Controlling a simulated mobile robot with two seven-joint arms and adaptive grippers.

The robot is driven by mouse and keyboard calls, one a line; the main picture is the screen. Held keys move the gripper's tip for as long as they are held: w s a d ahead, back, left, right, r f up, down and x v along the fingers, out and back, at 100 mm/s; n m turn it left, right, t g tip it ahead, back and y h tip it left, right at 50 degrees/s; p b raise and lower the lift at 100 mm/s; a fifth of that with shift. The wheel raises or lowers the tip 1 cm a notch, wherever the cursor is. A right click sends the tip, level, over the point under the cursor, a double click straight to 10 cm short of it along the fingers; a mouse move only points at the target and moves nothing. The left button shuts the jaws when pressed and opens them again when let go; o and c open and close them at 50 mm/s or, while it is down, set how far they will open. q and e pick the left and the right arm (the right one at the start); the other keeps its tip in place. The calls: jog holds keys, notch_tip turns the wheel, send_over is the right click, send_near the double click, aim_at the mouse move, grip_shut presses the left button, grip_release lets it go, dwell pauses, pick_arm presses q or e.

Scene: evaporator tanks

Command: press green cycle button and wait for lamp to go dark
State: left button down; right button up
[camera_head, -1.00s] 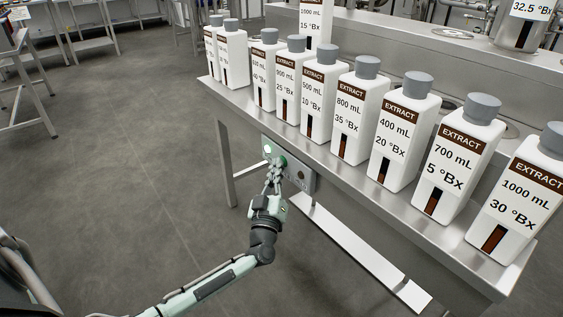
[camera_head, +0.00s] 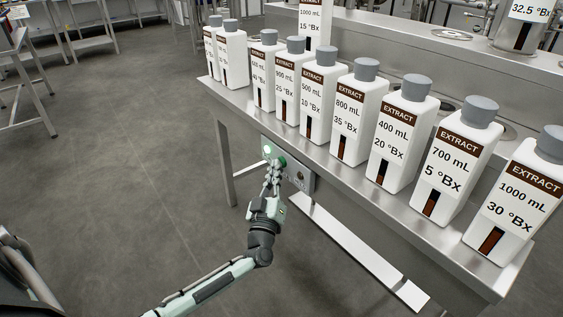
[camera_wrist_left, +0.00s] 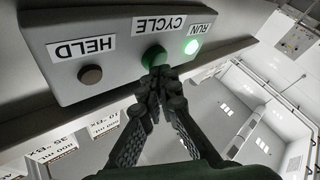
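The control box (camera_head: 306,180) hangs on the front of the steel bench. In the left wrist view it bears the green cycle button (camera_wrist_left: 154,55), a lit green lamp (camera_wrist_left: 191,46) labelled RUN and a dull brown lamp or button (camera_wrist_left: 91,74) labelled HELD. My left gripper (camera_head: 275,167) is at the box, and in the left wrist view its fingertips (camera_wrist_left: 157,73) are together right at the green button. They overlap its lower edge; I cannot tell whether they press it. The RUN lamp also glows in the head view (camera_head: 267,149). My right gripper is not in view.
Several white extract bottles (camera_head: 402,133) with grey caps stand in a row on the bench (camera_head: 225,93) above the box. A steel lower rail (camera_head: 345,245) runs beneath the bench. The floor (camera_head: 120,190) to the left is clear.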

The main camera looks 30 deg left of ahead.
pick_arm(q)
jog(key=s, duration=0.1)
jog(key=s+a+p, duration=0.1)
jog(key=s, duration=0.1)
jog(key=s+a, duration=0.1)
jog(key=s, duration=0.1)
jog(key=shift+a+p, duration=0.1)
jog(key=shift+p, duration=0.3)
dwell(0.5)
